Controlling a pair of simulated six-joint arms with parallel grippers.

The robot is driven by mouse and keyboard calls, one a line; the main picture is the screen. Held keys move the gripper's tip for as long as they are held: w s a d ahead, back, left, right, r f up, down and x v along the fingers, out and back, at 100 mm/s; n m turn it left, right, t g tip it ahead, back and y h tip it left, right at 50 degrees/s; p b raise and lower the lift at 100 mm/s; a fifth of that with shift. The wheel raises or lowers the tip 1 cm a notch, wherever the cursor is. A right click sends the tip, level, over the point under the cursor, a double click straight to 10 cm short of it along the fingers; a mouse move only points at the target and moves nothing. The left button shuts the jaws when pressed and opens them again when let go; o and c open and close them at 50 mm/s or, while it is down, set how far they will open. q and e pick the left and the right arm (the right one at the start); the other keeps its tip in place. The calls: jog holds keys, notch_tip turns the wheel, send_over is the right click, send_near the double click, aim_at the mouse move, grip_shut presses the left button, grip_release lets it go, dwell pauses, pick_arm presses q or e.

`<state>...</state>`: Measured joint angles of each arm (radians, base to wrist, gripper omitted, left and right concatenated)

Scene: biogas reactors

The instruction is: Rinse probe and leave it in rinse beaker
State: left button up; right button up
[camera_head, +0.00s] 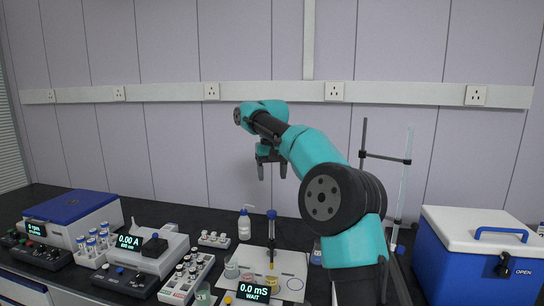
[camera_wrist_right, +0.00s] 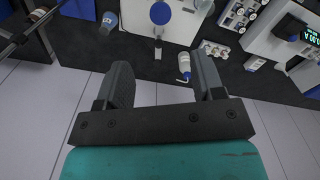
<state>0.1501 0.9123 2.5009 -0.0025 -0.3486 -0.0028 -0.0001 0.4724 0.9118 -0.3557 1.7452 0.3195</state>
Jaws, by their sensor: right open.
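The probe (camera_head: 271,238), a dark rod with a blue top, stands upright at a small beaker of amber liquid (camera_head: 271,281) on the white tray (camera_head: 292,262). Its round blue top shows in the right wrist view (camera_wrist_right: 160,13). Other small clear beakers (camera_head: 231,269) (camera_head: 295,284) stand on the tray; I cannot tell which is the rinse beaker. A white wash bottle (camera_head: 244,226) stands behind the tray and also shows in the wrist view (camera_wrist_right: 184,66). My right gripper (camera_head: 272,176) is open, empty and high above the bench, apart from the probe. My left gripper is out of view.
A meter (camera_head: 254,292) reads 0.0 mS WAIT at the front. Vial racks (camera_head: 187,277), a photometer (camera_head: 147,255) and a blue centrifuge (camera_head: 72,212) fill the left. A stand (camera_head: 363,148) and blue-white cooler (camera_head: 470,258) are at right.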

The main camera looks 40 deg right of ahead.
jog(key=shift+r, duration=2.8)
